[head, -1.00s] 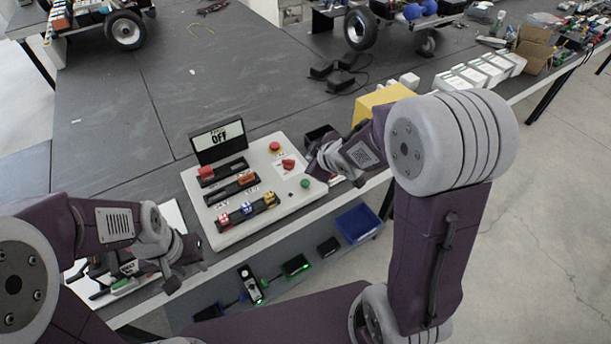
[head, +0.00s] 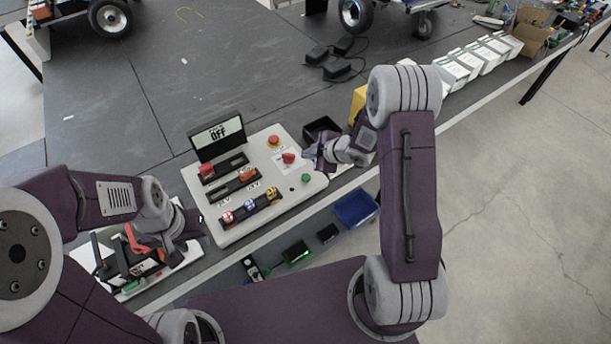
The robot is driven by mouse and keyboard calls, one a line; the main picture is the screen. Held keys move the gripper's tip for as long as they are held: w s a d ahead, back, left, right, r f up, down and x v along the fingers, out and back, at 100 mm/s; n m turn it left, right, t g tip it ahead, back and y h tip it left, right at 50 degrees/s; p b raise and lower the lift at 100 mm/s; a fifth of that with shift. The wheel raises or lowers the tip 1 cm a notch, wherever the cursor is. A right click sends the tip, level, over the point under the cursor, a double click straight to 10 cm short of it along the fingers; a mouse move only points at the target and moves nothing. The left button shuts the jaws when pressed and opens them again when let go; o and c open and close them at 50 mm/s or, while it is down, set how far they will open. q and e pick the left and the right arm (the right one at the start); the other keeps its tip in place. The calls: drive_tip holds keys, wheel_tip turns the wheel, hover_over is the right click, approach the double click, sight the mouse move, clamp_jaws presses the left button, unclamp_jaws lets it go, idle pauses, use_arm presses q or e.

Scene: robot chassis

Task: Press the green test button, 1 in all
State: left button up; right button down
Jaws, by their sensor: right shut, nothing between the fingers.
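The green button (head: 306,178) sits near the right corner of a white control panel (head: 236,229) and is uncovered. My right gripper (head: 311,153) is shut and empty, just above the green button in the picture and right of a red rotary switch (head: 289,158). It looks apart from the button; its exact height over the panel is hard to judge. A small screen (head: 217,134) at the panel's back reads OFF. My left gripper (head: 182,246) is left of the panel, near a tray of tools, and its fingers are too unclear to read.
A red mushroom button (head: 274,141) and black strips with red, blue and yellow parts are on the panel. A black bin (head: 321,128) stands behind my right gripper. A blue bin (head: 355,208) lies below the table edge. The tool tray (head: 190,251) is at left.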

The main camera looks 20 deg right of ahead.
sight(308, 178)
wheel_tip(308, 178, down, 8)
drive_tip(key=b, duration=0.7)
drive_tip(key=shift+s+r, duration=0.1)
drive_tip(key=shift+s+f, duration=0.1)
drive_tip(key=shift+f, duration=0.15)
idle(1.2)
drive_tip(key=shift+f+b, duration=0.45)
drive_tip(key=shift+b, duration=0.1)
drive_tip(key=shift+f+b, duration=0.55)
drive_tip(key=shift+f, duration=0.05)
idle(0.6)
drive_tip(key=shift+r, duration=0.15)
drive_tip(key=shift+r+p, duration=0.9)
drive_tip(key=shift+p, duration=0.05)
